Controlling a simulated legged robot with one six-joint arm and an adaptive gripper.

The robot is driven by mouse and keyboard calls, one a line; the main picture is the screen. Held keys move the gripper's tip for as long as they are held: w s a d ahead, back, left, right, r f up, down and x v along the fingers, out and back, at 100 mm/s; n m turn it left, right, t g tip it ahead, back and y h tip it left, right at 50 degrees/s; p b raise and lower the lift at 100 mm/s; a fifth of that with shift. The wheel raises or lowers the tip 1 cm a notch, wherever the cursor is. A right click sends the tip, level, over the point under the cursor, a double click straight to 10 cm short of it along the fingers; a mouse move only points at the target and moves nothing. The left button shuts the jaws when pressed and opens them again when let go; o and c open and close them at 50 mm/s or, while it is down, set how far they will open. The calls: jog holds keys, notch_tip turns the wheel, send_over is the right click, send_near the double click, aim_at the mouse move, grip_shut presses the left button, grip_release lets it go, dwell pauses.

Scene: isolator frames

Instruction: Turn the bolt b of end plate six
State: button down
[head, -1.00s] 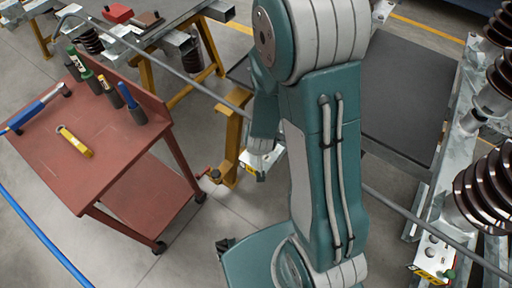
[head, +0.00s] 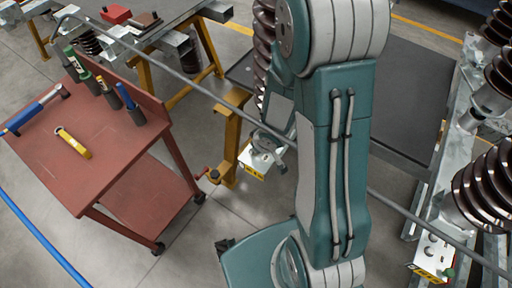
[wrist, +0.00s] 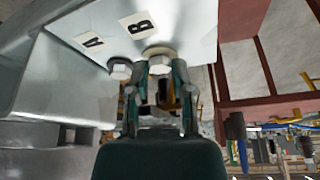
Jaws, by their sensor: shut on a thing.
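In the wrist view a bright metal end plate (wrist: 185,22) carries the labels A and B. Bolt b (wrist: 159,64), a hex head with a washer below the B label, sits between my fingertips. My gripper (wrist: 160,72) is shut on it from below. Bolt A (wrist: 119,69) is just to the left, outside the fingers. In the head view this plate appears as a small pale plate with a yellow tag (head: 252,164), beside the yellow stand. My arm hides part of the area behind it. The tag's number is too small to read.
A grey rail (head: 185,78) crosses the scene close to the plate. A yellow stand (head: 229,140) is beside it. Another tagged end plate (head: 434,254) is at the lower right, with brown insulators above.

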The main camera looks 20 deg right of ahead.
jog(key=shift+n+y, duration=0.4)
jog(key=shift+n, duration=0.7)
jog(key=shift+n, duration=0.4)
jog(key=shift+c, duration=2.4)
grip_release()
jog(key=shift+w+g, duration=0.1)
jog(key=shift+g, duration=0.2)
jog(key=v, duration=1.2)
jog(key=shift+d, duration=0.15)
jog(key=shift+f, duration=0.15)
